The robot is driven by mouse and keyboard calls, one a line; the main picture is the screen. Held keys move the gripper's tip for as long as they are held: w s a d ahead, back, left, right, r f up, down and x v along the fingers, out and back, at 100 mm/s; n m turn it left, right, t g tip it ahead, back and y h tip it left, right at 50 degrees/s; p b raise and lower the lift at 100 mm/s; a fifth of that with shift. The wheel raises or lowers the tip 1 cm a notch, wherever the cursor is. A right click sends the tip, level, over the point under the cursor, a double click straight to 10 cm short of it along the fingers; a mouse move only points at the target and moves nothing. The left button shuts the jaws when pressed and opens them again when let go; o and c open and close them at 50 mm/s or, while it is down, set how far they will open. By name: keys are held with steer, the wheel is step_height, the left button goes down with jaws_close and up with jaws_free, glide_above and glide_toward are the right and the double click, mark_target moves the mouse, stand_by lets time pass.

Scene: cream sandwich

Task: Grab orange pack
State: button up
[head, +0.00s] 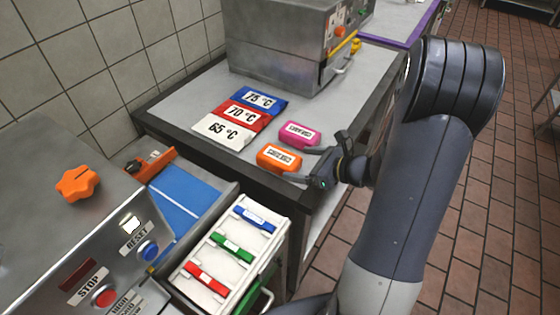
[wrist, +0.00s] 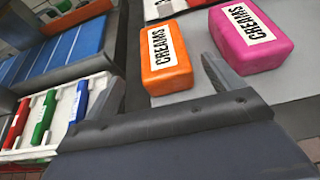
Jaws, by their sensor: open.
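The orange pack (head: 279,158) lies on the grey table near its front edge, with a white label on it. It also shows in the wrist view (wrist: 166,60), labelled CREAMS, just beyond my gripper's front. The pink pack (head: 299,134) lies behind it in the head view, and to its right in the wrist view (wrist: 251,36). My gripper (head: 303,164) is open and empty at the right side of the orange pack.
Blue, red and white temperature cards (head: 242,113) lie on the table to the left. A steel machine (head: 275,60) stands behind. In front are a white rack (head: 247,250) with coloured clips, a blue conveyor (head: 180,200) and a control panel with an orange knob (head: 76,183).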

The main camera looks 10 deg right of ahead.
mark_target(288, 160)
steer(key=shift+w, duration=0.15)
steer(key=shift+p+x, duration=0.45)
steer(key=shift+x, duration=2.1)
steer(key=shift+w+d, duration=0.1)
steer(key=shift+c, duration=0.2)
steer(key=c, duration=1)
